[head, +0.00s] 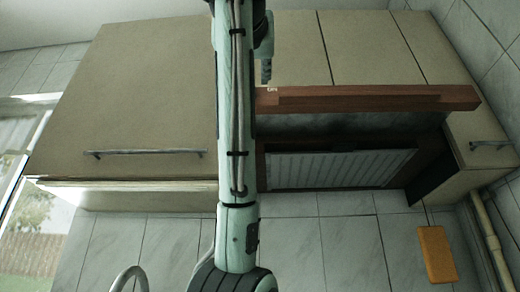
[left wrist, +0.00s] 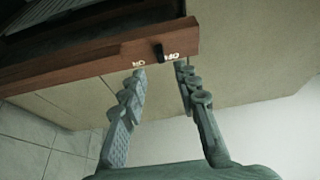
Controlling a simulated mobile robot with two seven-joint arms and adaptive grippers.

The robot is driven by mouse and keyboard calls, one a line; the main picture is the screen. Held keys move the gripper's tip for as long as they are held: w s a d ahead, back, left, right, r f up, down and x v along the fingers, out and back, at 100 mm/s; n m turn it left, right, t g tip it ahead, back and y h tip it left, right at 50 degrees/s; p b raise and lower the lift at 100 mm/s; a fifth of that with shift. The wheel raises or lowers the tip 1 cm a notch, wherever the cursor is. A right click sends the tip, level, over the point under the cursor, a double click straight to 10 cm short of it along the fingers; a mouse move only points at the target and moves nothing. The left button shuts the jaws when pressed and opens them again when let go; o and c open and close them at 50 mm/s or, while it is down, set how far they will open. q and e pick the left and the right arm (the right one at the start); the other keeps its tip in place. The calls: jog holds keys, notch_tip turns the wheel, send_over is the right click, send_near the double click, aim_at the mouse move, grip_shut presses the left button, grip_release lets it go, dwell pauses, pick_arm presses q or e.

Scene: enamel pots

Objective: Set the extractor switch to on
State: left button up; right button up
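The extractor hood has a brown wooden front strip (head: 380,97). In the left wrist view this strip (left wrist: 95,62) carries a small dark switch (left wrist: 158,52) between two white labels. The left label (left wrist: 139,64) looks like an upside-down ON; the right label (left wrist: 172,57) looks like OFF but is blurred. The switch stands close beside the right label. My left gripper (left wrist: 159,69) is open, its fingertips apart on either side of the switch, just short of the strip. In the head view only part of this gripper (head: 266,70) shows beside my arm, and the switch is hidden. My right gripper is not in view.
Beige cabinets (head: 135,85) flank the hood, and the left one has a bar handle (head: 145,153). The hood's pale grille (head: 340,168) lies behind the strip. An orange block (head: 436,254) is at lower right on the tiled wall. My arm crosses the middle of the head view.

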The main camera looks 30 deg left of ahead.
pick_arm(q)
jog(key=p+x, duration=0.1)
jog(key=x, duration=0.5)
jog(key=shift+a+p, duration=0.2)
jog(key=shift+p, duration=0.1)
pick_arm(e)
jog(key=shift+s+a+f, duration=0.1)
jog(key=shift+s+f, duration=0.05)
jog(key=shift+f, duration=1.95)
pick_arm(q)
jog(key=shift+r, duration=0.1)
grip_shut()
jog(key=shift+d, duration=0.1)
